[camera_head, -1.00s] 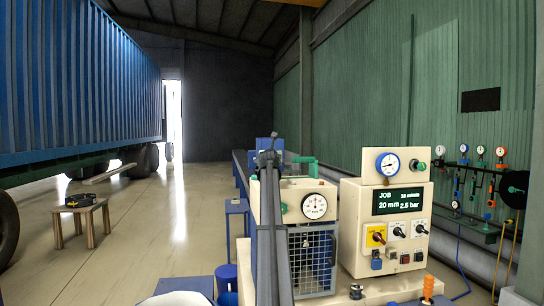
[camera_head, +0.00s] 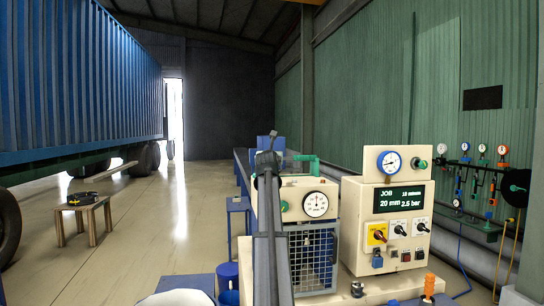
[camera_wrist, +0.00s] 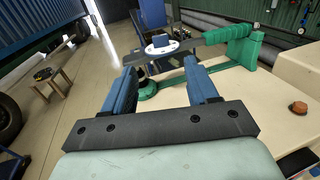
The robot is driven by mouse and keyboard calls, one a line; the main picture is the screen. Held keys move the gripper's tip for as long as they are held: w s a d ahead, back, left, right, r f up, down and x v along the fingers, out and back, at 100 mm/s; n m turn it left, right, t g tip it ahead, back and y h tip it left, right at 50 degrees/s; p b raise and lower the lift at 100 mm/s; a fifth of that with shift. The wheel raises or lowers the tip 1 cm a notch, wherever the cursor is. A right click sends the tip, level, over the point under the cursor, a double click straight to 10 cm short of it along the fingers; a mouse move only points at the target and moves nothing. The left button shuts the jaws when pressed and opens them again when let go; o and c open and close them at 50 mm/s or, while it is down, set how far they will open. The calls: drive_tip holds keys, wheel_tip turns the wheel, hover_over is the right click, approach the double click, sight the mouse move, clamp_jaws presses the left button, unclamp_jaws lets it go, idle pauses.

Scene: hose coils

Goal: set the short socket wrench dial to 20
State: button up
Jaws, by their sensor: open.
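In the wrist view, a white round dial (camera_wrist: 163,48) with a blue block-like knob (camera_wrist: 166,43) on top sits on a long dark grey bar. This may be the socket wrench dial; its marks and setting are too small to read. My gripper (camera_wrist: 160,66) is open, with one blue finger on the left and one on the right. The dial shows between and just beyond the fingertips, and nothing is held. In the head view, the job display (camera_head: 401,199) reads 20 mm and 2.5 bar. The dial cannot be made out there.
A green clamp-like piece (camera_wrist: 240,48) stands close to the right of the dial. The cream bench top (camera_wrist: 255,105) is mostly bare, with an orange-brown knob (camera_wrist: 298,107). In the head view, a cream control box (camera_head: 352,235) stands right; a tool rack (camera_head: 478,170) hangs on the wall.

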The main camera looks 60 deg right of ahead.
drive_tip(key=shift+s+a, duration=0.15)
drive_tip(key=shift+a, duration=0.1)
